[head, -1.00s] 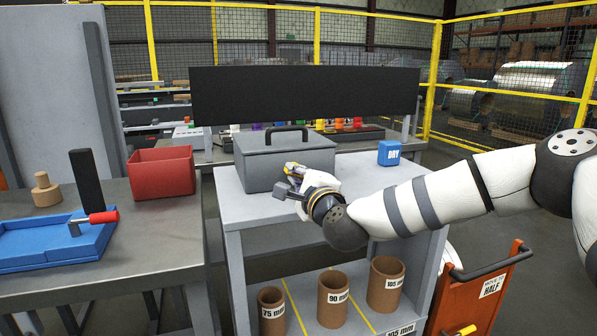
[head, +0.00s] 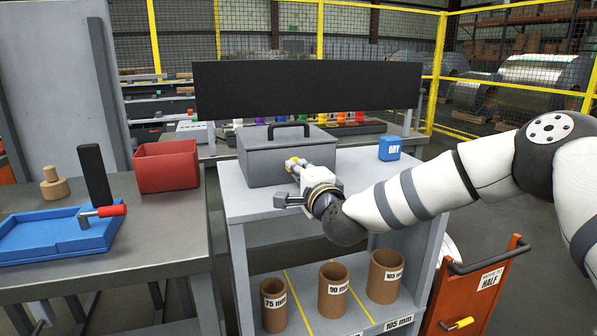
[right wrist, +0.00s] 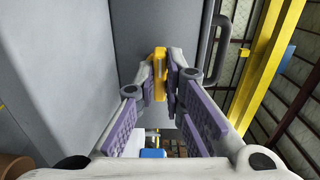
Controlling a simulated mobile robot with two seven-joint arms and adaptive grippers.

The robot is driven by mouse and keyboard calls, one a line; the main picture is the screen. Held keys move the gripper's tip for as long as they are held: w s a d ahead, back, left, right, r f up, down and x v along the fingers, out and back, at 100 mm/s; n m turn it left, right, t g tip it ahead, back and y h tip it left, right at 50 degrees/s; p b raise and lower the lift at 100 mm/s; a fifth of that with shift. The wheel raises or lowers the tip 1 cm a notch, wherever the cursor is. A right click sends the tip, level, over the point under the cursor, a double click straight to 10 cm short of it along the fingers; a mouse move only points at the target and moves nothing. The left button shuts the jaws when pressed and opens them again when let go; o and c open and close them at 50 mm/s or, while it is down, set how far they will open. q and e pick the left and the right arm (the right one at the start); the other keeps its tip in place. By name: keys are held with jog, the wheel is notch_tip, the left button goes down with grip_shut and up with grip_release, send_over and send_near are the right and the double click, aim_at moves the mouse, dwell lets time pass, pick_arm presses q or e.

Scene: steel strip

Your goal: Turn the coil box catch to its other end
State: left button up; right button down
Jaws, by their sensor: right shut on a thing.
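The coil box (head: 262,160) is a grey lidded box with a black handle (head: 288,128) on top, standing on the grey table. Its yellow catch (right wrist: 159,73) shows in the right wrist view against the grey box face (right wrist: 140,30). My right gripper (right wrist: 166,78) is shut on the catch, with one finger on each side of it. In the head view my right gripper (head: 296,167) is at the front of the box and hides most of the catch. My left gripper is not in view.
A blue block (head: 389,149) stands on the right of the grey table top (head: 350,165). Brown tubes (head: 333,290) stand on the shelf below. A red bin (head: 166,168) and a blue tray (head: 60,236) are on the left bench. An orange cart (head: 480,290) stands at right.

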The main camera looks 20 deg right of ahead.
jog(key=c, duration=1.7)
grip_release()
jog(key=shift+d, duration=0.1)
jog(key=shift+s, duration=0.1)
jog(key=s, duration=1.2)
jog(key=shift+d, duration=0.15)
